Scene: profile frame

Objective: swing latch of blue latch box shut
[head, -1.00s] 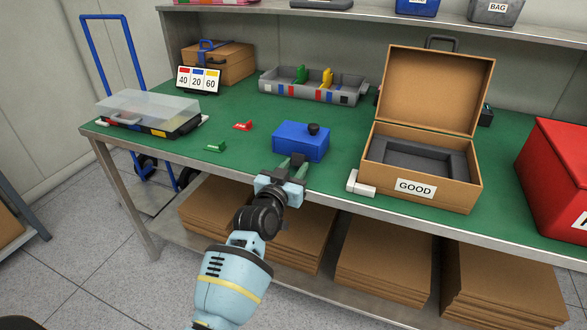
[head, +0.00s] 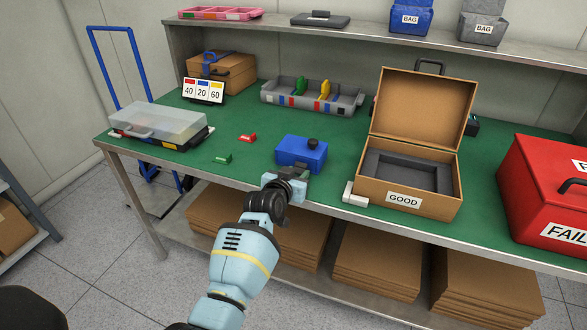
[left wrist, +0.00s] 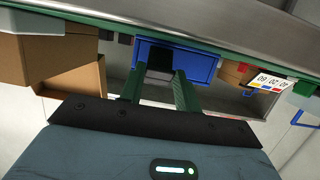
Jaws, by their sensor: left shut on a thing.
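The left wrist view shows the blue box (left wrist: 203,63) just beyond the green fingers (left wrist: 160,72). A dark piece (left wrist: 160,57), seemingly the latch, lies between the fingertips, and the gripper is shut on it. The gripper hides the latch in the head view, so its angle cannot be told. My right gripper is out of view.
An open brown case marked GOOD (head: 410,195) stands right of the box, with a white block (head: 354,195) at its left corner. A green piece (head: 222,158) and a red piece (head: 247,138) lie left. A grey divided tray (head: 312,97) is behind.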

